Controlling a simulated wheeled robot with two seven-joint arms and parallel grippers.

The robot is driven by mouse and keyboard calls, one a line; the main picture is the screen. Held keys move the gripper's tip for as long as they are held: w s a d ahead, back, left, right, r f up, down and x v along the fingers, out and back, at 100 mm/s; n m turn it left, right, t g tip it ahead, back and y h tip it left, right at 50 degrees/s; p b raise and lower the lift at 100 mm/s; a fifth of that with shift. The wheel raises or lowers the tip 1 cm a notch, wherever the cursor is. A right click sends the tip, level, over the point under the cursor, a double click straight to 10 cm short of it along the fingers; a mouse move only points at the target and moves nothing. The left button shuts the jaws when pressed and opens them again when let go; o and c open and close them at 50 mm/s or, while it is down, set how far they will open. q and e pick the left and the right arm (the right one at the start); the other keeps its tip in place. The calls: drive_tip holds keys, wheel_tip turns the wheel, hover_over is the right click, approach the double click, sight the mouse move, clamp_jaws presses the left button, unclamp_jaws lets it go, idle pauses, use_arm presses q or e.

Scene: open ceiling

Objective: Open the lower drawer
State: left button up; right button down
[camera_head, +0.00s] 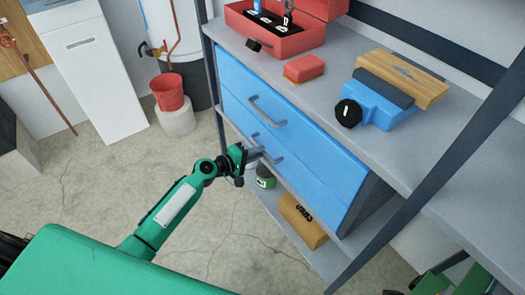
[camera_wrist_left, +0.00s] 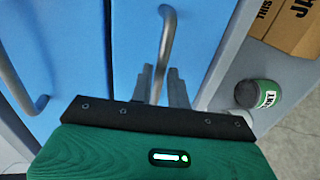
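The lower drawer (camera_head: 308,168) is a blue front in a grey rack, below a similar upper drawer (camera_head: 300,125). It looks flush with the upper one. Its curved metal handle (camera_head: 268,150) is at its left part in the head view. My left gripper (camera_head: 256,153) reaches this handle from the left. In the left wrist view, the lower handle (camera_wrist_left: 167,35) runs between the two grey fingers (camera_wrist_left: 160,88), which sit close on both sides of it. The upper handle (camera_wrist_left: 14,85) shows at the left there. My right gripper is not in view.
Below the drawer, a green-labelled can (camera_head: 265,178) and a cardboard box (camera_head: 303,220) stand on the lower shelf. On top are a red toolbox (camera_head: 285,42), a red block (camera_head: 304,68) and a blue tool (camera_head: 375,103).

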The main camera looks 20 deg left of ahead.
use_arm(q)
drive_tip(key=shift+x, duration=1.35)
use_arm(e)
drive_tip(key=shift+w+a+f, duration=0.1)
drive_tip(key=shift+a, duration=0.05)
use_arm(q)
drive_tip(key=shift+c, duration=0.5)
clamp_jaws()
drive_tip(key=shift+s+f, duration=0.1)
